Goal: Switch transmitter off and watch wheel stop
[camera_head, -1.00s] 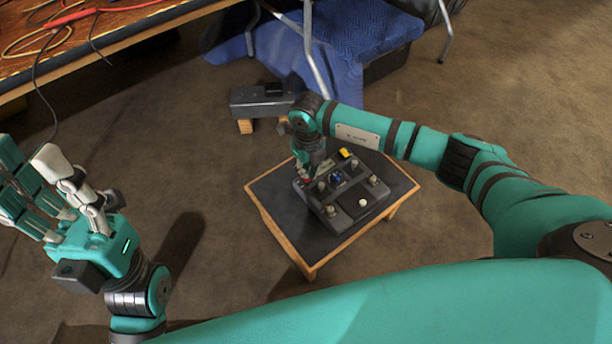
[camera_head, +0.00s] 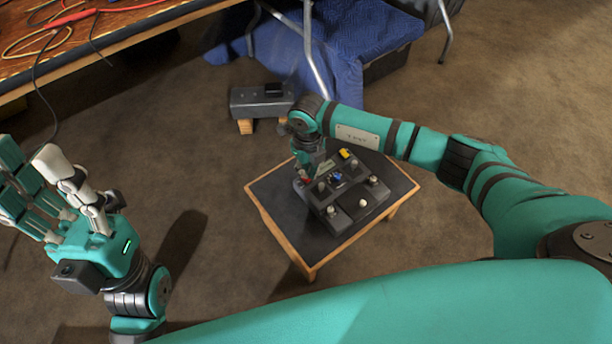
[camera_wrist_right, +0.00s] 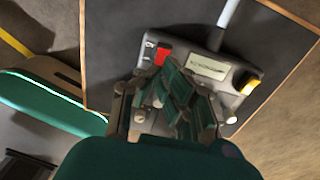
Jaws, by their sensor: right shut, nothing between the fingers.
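The transmitter (camera_head: 345,205) is a dark grey box with knobs, a yellow part and a blue part, lying on a small black-topped table (camera_head: 285,225). My right gripper (camera_head: 308,172) is shut and empty, pointing down over the far left corner of the transmitter. In the right wrist view a red switch (camera_wrist_right: 163,55) shows just beyond the shut fingertips (camera_wrist_right: 172,78); I cannot tell whether they touch it or which way it is set. My left gripper (camera_head: 58,190) is open and empty at the left, away from the small table. I cannot make out a wheel.
A grey box on wooden blocks (camera_head: 262,101) stands on the floor behind the small table. A workbench with cables (camera_head: 100,28) fills the upper left. A blue quilted cloth (camera_head: 365,35) and metal legs are at the back. The carpet at right is clear.

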